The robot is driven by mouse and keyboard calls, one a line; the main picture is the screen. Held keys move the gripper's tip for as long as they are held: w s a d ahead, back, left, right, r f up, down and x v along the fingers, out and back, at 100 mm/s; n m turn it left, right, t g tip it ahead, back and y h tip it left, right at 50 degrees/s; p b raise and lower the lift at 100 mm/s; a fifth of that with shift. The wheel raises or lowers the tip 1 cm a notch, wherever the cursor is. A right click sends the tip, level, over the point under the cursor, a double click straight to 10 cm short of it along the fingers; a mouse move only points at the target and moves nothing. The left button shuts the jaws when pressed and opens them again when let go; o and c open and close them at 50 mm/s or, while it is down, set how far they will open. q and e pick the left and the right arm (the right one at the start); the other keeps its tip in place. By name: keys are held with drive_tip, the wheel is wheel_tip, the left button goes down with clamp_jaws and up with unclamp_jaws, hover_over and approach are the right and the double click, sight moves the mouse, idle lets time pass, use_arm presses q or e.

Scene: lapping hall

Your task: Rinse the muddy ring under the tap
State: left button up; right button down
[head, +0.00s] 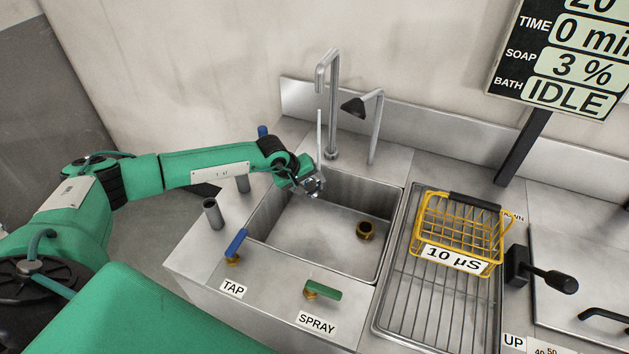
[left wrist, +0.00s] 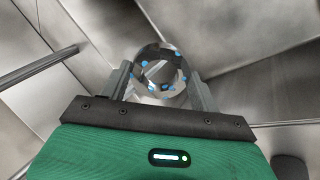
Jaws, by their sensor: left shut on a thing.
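My left gripper (head: 312,187) is shut on a ring (head: 316,184), held at the back left of the sink (head: 310,238), just below the tap (head: 333,110). In the left wrist view the ring (left wrist: 160,90) sits between the two fingers of my gripper (left wrist: 160,80). It looks shiny grey, with blue spots and dark patches; I cannot tell whether these are mud. A thin pale stream (head: 319,135) runs down from the spout to about the ring. The blue TAP lever (head: 237,242) stands on the front left ledge. My right gripper is not in view.
A black-headed spray (head: 354,106) stands right of the tap. A green SPRAY lever (head: 323,291) is in front. A brass fitting (head: 366,230) is on the sink floor. A yellow wire basket (head: 460,230) stands on the ribbed drainer (head: 430,310) at right.

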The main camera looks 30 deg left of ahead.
use_arm(q)
drive_tip(key=s+r+p, duration=0.2)
drive_tip(key=s, duration=0.4)
drive_tip(key=shift+s+d+r, duration=0.15)
drive_tip(key=shift+r, duration=0.1)
idle(0.3)
idle(0.5)
drive_tip(key=shift+p, duration=0.3)
wheel_tip(320, 180, up, 10)
drive_tip(key=p, duration=0.3)
drive_tip(key=shift+p, duration=0.35)
